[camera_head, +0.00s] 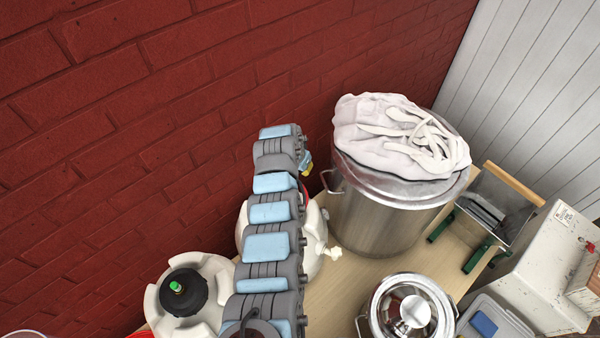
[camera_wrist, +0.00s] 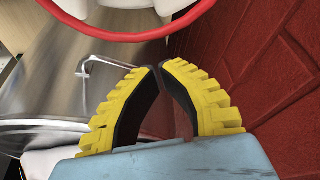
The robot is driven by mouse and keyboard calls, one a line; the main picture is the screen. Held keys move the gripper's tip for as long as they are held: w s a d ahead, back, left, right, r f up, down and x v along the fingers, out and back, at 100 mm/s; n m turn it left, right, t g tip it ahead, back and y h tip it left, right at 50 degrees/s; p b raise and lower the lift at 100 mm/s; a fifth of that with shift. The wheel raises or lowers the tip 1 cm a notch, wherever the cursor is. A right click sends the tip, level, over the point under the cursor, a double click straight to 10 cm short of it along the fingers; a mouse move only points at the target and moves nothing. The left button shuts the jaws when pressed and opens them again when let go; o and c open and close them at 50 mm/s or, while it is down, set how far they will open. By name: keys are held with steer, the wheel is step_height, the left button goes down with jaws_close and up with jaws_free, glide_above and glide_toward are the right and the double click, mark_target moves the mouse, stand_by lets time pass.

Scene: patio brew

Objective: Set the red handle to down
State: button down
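The red handle (camera_wrist: 130,39) shows as a curved red band across the top of the wrist view, in front of a white vessel. Its ends are out of frame. My gripper (camera_wrist: 158,68) has two yellow ribbed fingers with dark pads; their tips are almost together with nothing held between them. The tips lie just below the red band in the picture, apart from it. In the head view, a white jug (camera_head: 316,238) stands behind my arm, with only a sliver of red beside the arm. My gripper is mostly hidden there, and only a bit of yellow shows.
A large steel pot (camera_head: 375,222) with a white cloth (camera_head: 400,135) on its lid stands right of the jug. A white container with a black cap (camera_head: 183,291) is at left. A lidded pot (camera_head: 410,310) stands in front. A red brick wall (camera_head: 130,130) is close behind.

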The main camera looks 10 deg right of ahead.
step_height(320, 180, up, 9)
steer(key=a+b, duration=0.1)
steer(key=shift+s, duration=0.35)
stand_by(0.9)
steer(key=shift+a, duration=0.1)
